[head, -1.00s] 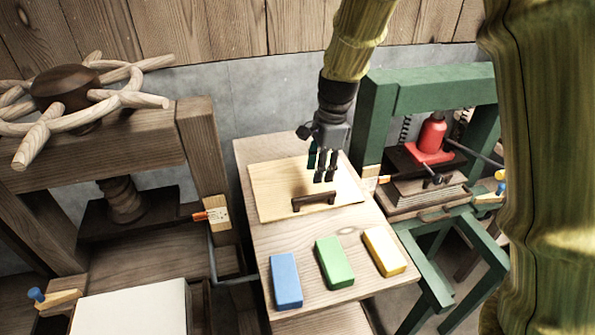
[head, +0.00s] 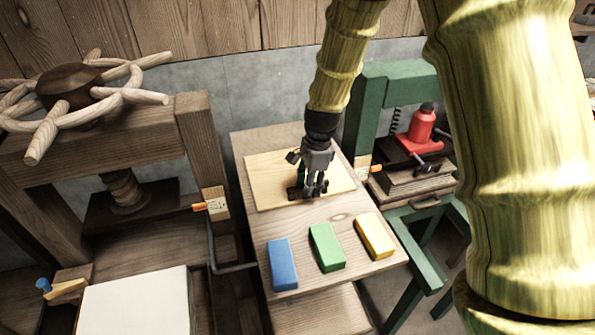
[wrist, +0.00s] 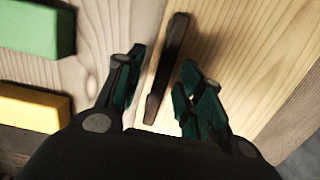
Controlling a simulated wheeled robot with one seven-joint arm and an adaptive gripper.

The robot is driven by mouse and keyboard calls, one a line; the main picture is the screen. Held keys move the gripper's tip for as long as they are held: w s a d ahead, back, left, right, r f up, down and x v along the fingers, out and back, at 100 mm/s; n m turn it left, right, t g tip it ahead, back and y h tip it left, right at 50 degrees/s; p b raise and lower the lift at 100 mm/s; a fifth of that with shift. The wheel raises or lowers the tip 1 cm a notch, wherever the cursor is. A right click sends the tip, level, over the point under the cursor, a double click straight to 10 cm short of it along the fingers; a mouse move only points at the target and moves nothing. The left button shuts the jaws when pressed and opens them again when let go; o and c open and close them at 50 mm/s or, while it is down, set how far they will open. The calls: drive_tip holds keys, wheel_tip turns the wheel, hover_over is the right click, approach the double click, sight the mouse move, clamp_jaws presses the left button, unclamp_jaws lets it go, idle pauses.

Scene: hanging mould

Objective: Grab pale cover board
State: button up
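The pale cover board (head: 270,168) lies flat on the wooden table. It bears a dark bar handle (head: 293,193), mostly hidden behind my gripper in the head view. My gripper (head: 311,190) points down over the handle. In the wrist view, my gripper (wrist: 162,66) is open, with one green-padded finger on each side of the handle (wrist: 169,62). Gaps show between handle and fingers there. The board's pale surface (wrist: 235,45) fills the right of that view. I cannot tell how far the fingertips are above the board.
Blue (head: 282,264), green (head: 327,247) and yellow (head: 375,236) blocks lie at the table's near side. A green press frame (head: 388,85) with a red jack (head: 421,125) stands right.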

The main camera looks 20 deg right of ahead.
drive_tip(key=shift+w+f, duration=0.25)
drive_tip(key=shift+f, duration=0.6)
drive_tip(key=shift+s+a, duration=0.1)
drive_tip(key=shift+s, duration=0.15)
drive_tip(key=shift+f, duration=0.1)
drive_tip(key=shift+w, duration=0.15)
drive_tip(key=shift+f, duration=0.1)
clamp_jaws()
